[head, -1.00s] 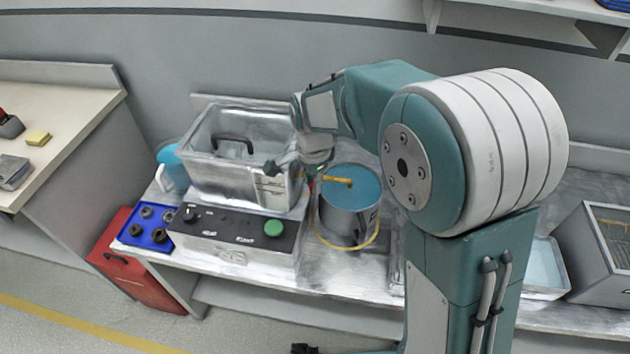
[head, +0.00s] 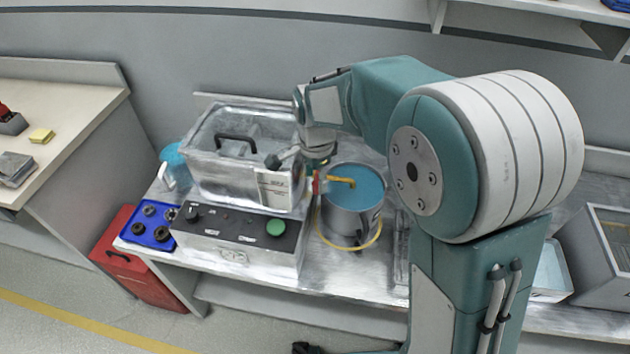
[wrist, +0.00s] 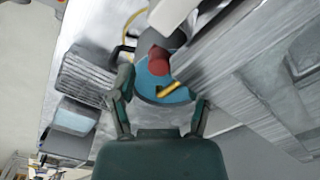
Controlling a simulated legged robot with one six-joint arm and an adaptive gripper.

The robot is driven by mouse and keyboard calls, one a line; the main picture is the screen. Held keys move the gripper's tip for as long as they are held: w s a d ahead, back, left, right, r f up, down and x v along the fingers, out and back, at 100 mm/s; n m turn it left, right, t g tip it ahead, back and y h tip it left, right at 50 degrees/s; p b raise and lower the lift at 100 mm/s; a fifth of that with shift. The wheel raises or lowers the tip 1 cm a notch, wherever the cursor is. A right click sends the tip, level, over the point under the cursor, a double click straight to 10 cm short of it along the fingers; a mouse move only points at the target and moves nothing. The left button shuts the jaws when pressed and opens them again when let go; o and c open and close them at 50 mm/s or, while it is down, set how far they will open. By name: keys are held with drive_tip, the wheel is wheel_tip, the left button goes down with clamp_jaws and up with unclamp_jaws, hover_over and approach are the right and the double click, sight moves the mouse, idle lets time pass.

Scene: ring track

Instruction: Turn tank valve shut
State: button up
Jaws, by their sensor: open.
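The tank (head: 215,165) is a metal box with a black-handled lid, standing on a control unit. A small red valve part (head: 317,186) with a yellow spout (head: 341,181) sits at its right side, above a metal bucket (head: 349,217) of blue liquid. My gripper (head: 300,160) is open beside the tank's right end, close above the valve; its fingers are partly hidden. In the wrist view, my open gripper (wrist: 161,95) has a finger on each side of the picture. The red valve part (wrist: 157,62) and yellow spout (wrist: 168,90) appear between and beyond them. I cannot tell any contact.
The control unit (head: 235,240) has a green knob. A blue tray (head: 148,225) with dark round parts lies left of it. A blue container (head: 175,165) stands behind. A red box (head: 135,262) is on the floor. A grey bin (head: 600,245) stands at the right.

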sight(317, 183)
wheel_tip(317, 183, up, 10)
drive_tip(key=shift+r, duration=0.25)
drive_tip(key=shift+a, duration=0.1)
drive_tip(key=shift+d+f, duration=0.15)
drive_tip(key=shift+d, duration=0.1)
drive_tip(key=c, duration=0.7)
drive_tip(key=s+d+f+m+y, duration=0.1)
drive_tip(key=d, duration=0.1)
drive_tip(key=s+d+f+m+y, duration=0.1)
drive_tip(key=d+m+y, duration=0.1)
drive_tip(key=s+d+f+m+y, duration=0.1)
drive_tip(key=d+y, duration=0.1)
drive_tip(key=d, duration=0.1)
drive_tip(key=shift+s+f+m, duration=0.2)
drive_tip(key=shift+s+m, duration=0.2)
clamp_jaws()
drive_tip(key=s+d+f+m+t+y, duration=0.1)
drive_tip(key=s+d+m+t+y, duration=0.1)
drive_tip(key=d+m+t+y, duration=0.3)
drive_tip(key=w+a+f+m+g+h, duration=0.1)
drive_tip(key=w+a+f, duration=0.3)
drive_tip(key=a+f, duration=0.3)
drive_tip(key=shift+w+a+f+h, duration=0.15)
drive_tip(key=shift+w+a+h, duration=0.2)
drive_tip(key=shift+a, duration=0.75)
